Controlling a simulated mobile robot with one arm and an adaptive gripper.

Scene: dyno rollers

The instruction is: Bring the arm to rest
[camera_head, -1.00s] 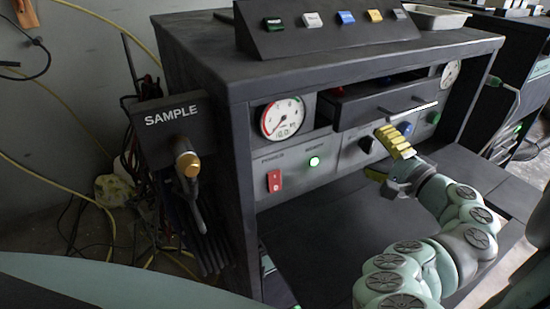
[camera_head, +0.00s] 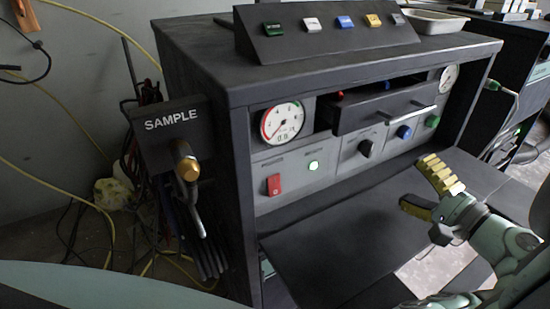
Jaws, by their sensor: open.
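My gripper (camera_head: 424,190) is at the right of the view, in front of the dark console cabinet (camera_head: 208,100). Its yellow ribbed fingers are spread apart with nothing between them. It is clear of the drawer and the panel controls. My pale green arm comes in from the lower right corner. The drawer (camera_head: 360,114) with its silver handle (camera_head: 411,114) stands somewhat out from the cabinet front.
The panel holds a gauge (camera_head: 283,122), a red switch (camera_head: 274,184), a lit green button (camera_head: 313,166), a black knob (camera_head: 365,148) and a blue knob (camera_head: 404,132). A SAMPLE box (camera_head: 170,121) with a brass-tipped valve juts from the left side. A dark shelf (camera_head: 350,235) lies below.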

